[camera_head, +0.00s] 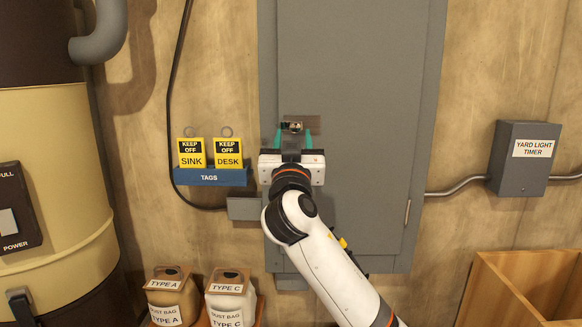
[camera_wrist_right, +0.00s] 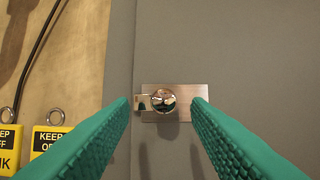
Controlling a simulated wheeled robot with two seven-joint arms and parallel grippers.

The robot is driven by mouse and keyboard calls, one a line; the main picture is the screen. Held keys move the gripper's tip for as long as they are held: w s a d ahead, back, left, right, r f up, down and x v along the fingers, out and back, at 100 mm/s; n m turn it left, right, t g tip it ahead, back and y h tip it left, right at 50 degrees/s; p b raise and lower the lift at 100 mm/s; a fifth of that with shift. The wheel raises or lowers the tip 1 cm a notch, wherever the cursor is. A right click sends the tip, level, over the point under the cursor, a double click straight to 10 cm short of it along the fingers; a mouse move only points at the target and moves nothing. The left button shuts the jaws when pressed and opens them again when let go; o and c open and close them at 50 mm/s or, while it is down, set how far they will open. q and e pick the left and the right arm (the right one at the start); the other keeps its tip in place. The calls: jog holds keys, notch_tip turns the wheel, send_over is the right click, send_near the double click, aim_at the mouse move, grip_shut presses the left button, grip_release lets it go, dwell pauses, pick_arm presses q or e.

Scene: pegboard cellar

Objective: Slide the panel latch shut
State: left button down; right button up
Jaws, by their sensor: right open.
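The panel latch (camera_wrist_right: 162,101) is a small shiny metal knob on a brushed plate, fixed to the grey panel door (camera_head: 352,75) near its left edge. In the head view the latch (camera_head: 293,126) shows just above my right gripper. My right gripper (camera_head: 293,138) is open in front of the panel, its two green fingers on either side of the latch. In the right wrist view the knob sits between the right gripper's fingertips (camera_wrist_right: 162,104), with a gap to each; I cannot tell whether they reach its depth. My left gripper is not in view.
Yellow sink and desk tags (camera_head: 191,153) hang on a blue rack (camera_head: 211,177) left of the panel. A wooden crate (camera_head: 490,290) and dust-bag containers (camera_head: 230,297) stand below. A cream tank (camera_head: 60,150) fills the left.

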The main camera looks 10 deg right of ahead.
jog(key=b+v, duration=0.4)
jog(key=v, duration=0.5)
jog(key=shift+s+a, duration=0.2)
jog(key=shift+f, duration=0.2)
